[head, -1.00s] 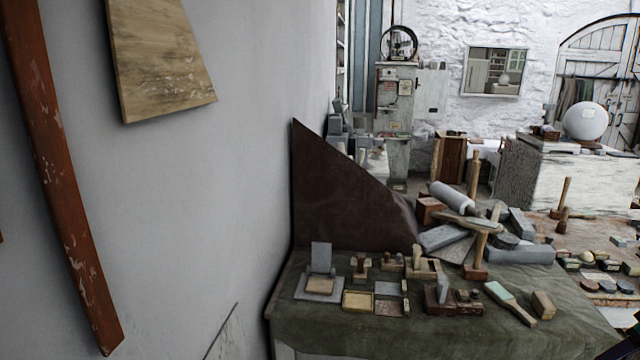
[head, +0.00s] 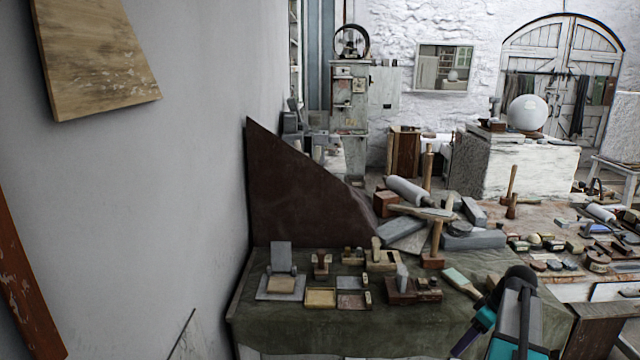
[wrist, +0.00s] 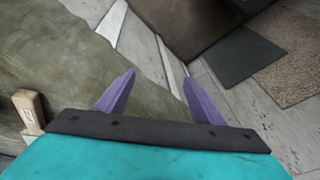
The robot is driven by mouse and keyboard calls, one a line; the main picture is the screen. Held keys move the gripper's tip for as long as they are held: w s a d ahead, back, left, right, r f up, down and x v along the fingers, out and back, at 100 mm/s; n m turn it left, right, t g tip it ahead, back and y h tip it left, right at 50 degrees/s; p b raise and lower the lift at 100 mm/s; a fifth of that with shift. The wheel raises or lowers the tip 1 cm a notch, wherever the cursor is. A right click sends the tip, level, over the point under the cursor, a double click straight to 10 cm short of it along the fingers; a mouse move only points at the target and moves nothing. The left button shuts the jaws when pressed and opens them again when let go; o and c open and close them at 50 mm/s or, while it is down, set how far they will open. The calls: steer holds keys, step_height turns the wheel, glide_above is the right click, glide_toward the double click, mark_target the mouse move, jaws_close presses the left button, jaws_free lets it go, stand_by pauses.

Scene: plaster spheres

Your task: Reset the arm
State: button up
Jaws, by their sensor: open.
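My gripper (wrist: 160,76) shows in the wrist view with its two purple fingers spread apart and nothing between them. It points down past a green cloth and the pale floor. In the head view, a teal and black part of my arm (head: 512,318) rises at the lower right, in front of the near workbench's right end.
The cloth-covered workbench (head: 300,332) holds several tools, wood blocks and mallets. A white sphere (head: 527,112) stands on a stone block behind. A wall closes the left side. A dark mat (wrist: 232,56) lies on the floor.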

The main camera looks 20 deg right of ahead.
steer(key=w+a+f+n+g+y+b, duration=0.1)
steer(key=a+f+g, duration=0.1)
steer(key=a+f, duration=0.85)
steer(key=w+a+f+n+g, duration=0.1)
steer(key=a+f+n+g, duration=0.1)
steer(key=a+f, duration=0.85)
steer(key=s+a+f+g, duration=0.2)
steer(key=s+a+f, duration=0.25)
steer(key=a, duration=0.35)
steer(key=s+a+f+g, duration=0.1)
steer(key=s+a+f, duration=0.2)
steer(key=a+f, duration=0.35)
steer(key=s+a+f+m+h+b, duration=0.1)
steer(key=s+a+f+m+h, duration=0.1)
steer(key=s, duration=0.6)
steer(key=s+a+f+m+g+h, duration=0.1)
steer(key=s+a+f+m+h, duration=0.1)
steer(key=s+a+f+m, duration=0.3)
steer(key=s+f, duration=0.2)
steer(key=s, duration=0.2)
steer(key=shift+a+b, duration=0.35)
